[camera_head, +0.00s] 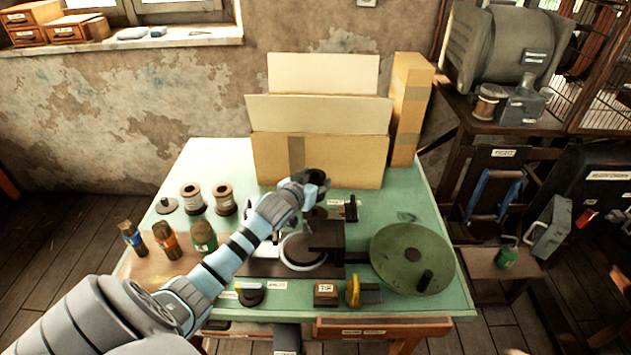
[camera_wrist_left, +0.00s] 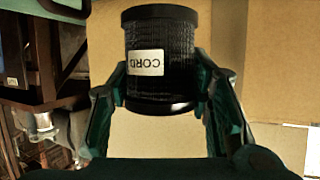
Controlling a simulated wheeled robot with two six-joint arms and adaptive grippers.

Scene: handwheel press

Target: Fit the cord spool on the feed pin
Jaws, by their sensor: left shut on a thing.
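The black cord spool (camera_wrist_left: 160,62) with a white CORD label is held between the two fingers of my left gripper (camera_wrist_left: 162,82) in the left wrist view. The label reads upside down. In the head view my left gripper (camera_head: 312,184) is above the back of the green table, in front of the cardboard box. The spool there is a small dark shape hard to separate from the fingers. The handwheel press (camera_head: 325,236) stands below, partly hidden by my left arm. I cannot make out the feed pin for certain. My right gripper is not in view.
A large open cardboard box (camera_head: 270,160) stands behind the press. A round green wheel (camera_head: 412,258) is at right. Two pale spools (camera_head: 192,199) and an empty dark disc (camera_head: 166,205) are at left, near several brushes or handled tools (camera_head: 165,238). Small labelled items line the front.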

